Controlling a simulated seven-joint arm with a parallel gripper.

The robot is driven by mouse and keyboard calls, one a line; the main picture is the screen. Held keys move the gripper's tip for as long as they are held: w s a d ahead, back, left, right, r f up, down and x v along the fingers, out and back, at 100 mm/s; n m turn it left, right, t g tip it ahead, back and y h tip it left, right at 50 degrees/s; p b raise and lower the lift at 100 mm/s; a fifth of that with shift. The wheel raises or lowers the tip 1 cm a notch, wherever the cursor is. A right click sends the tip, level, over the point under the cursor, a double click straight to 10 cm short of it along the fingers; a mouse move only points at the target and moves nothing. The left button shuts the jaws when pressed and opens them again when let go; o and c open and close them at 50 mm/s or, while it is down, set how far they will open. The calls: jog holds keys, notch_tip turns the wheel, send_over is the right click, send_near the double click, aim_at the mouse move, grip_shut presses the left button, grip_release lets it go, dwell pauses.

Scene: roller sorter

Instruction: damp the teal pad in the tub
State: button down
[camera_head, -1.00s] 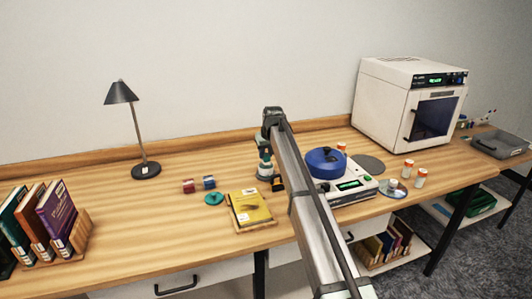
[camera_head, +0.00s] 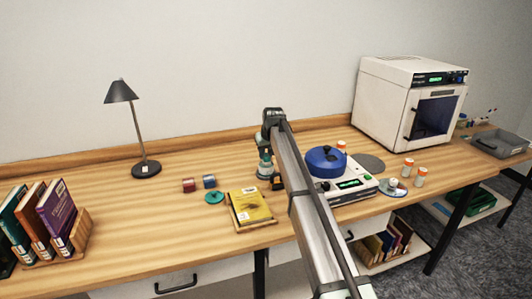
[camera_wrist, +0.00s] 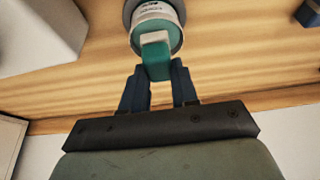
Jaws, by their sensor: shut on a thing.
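My gripper (camera_wrist: 160,72) has its two dark blue fingers shut on the teal pad (camera_wrist: 156,62), a small block with a paler end. In the wrist view the pad lies in front of the tub (camera_wrist: 158,12), a round white vessel with printing on its side and a teal face. The pad overlaps that face; I cannot tell whether it touches or is inside. In the head view the tub (camera_head: 264,170) stands on the table beneath the end of my arm, left of the white machine. The pad and fingertips cannot be made out there.
A teal disc (camera_head: 214,198), a red roller (camera_head: 189,185) and a blue roller (camera_head: 209,182) lie left of the tub. A yellow book (camera_head: 250,206) is in front. The white machine with a blue lid (camera_head: 325,161) stands close on the right. The table's left middle is clear.

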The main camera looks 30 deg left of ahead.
jog(key=shift+f, duration=0.7)
dwell(2.2)
jog(key=shift+r, duration=0.15)
jog(key=shift+r, duration=3.4)
